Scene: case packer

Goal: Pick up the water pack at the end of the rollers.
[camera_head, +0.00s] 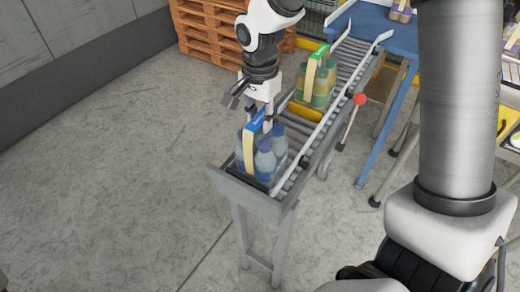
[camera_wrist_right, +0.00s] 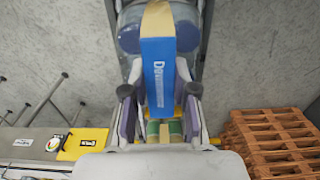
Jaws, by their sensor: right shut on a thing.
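The water pack (camera_head: 265,157) is a cluster of blue-tinted bottles with a blue and cream carrier strip on top. It stands upright at the near end of the roller conveyor (camera_head: 303,165); I cannot tell if it is slightly off the rollers. My right gripper (camera_head: 262,112) reaches down from above and is shut on the carrier strip. In the right wrist view the fingers (camera_wrist_right: 159,112) lie on both sides of the blue strip (camera_wrist_right: 158,75), with bottle tops (camera_wrist_right: 130,38) beyond. My left gripper is not in view.
A green-bottled pack (camera_head: 316,86) with a yellow-green strip stands farther up the rollers. Raised side rails (camera_head: 333,98) border the conveyor. A red knob (camera_head: 360,99) sits by the right rail. Wooden pallets (camera_head: 207,32) are stacked behind. Floor left of the conveyor is clear.

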